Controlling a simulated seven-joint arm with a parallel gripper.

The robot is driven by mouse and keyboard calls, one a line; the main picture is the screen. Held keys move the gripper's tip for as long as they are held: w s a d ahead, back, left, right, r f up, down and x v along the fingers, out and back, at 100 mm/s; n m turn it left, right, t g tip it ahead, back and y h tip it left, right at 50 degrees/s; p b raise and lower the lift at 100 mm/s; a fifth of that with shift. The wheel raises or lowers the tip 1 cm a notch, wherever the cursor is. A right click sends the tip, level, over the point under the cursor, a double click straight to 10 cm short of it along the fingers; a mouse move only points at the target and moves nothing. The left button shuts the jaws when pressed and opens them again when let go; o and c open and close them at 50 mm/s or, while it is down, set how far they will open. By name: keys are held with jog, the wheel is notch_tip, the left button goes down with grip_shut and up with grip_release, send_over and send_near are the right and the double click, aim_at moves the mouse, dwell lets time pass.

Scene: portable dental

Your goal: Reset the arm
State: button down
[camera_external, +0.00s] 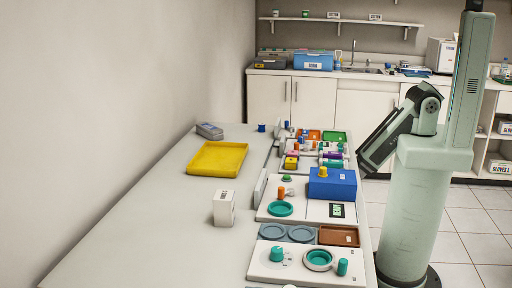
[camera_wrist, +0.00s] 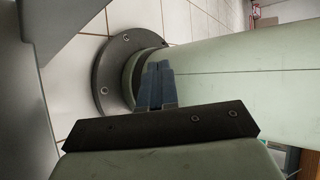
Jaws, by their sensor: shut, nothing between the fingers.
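My gripper (camera_wrist: 155,84) shows in the wrist view with its two blue-grey fingers pressed together and nothing between them. It points toward the round dark foot of my own base, above the tiled floor, and holds no object. In the external view my arm is folded close to its green column at the right, beside the table's right edge. The fingers cannot be made out there. The long pale table (camera_external: 150,235) stands to the left of my arm, and no part of the arm visibly touches the things on it.
The table bears a yellow tray (camera_external: 217,159), a white box (camera_external: 224,207), a blue block (camera_external: 333,184), a teal dish (camera_external: 280,209), a brown tray (camera_external: 339,236) and several small coloured parts. A counter with a blue bin (camera_external: 313,60) stands behind. The table's left side is mostly clear.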

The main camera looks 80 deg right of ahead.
jog(key=a+m+y, duration=0.6)
jog(key=a+m, duration=0.1)
jog(key=m, duration=1.1)
jog(key=s+d+r+m+t, duration=0.2)
jog(key=s+r+m, duration=0.2)
jog(key=s, duration=0.1)
jog(key=shift+s+d+r+y, duration=0.3)
jog(key=shift+d+r+y, duration=0.1)
